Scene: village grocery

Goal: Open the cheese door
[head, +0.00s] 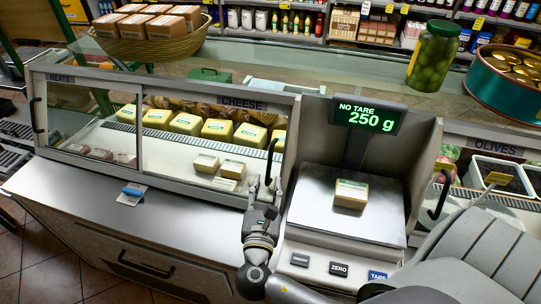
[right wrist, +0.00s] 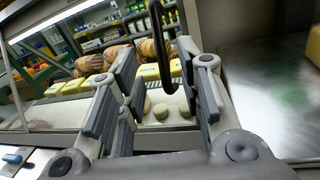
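The cheese door (head: 210,142) is a glass front pane on the right part of the display case, under the CHEESE sign (head: 241,103). It looks closed, with yellow cheese blocks behind it. Its curved black handle (head: 270,162) stands upright near the right edge. My right gripper (head: 265,186) is open just at the lower end of the handle. In the right wrist view the handle (right wrist: 158,50) shows between the spread fingers (right wrist: 165,75), which are apart from it. My left gripper is not in view.
A scale (head: 322,215) with a cheese pack (head: 351,194) on it stands right of the door and reads 250 g. The meats door (head: 85,118) is at the left. A steel counter (head: 165,215) runs in front, with a small blue object (head: 132,191) on it.

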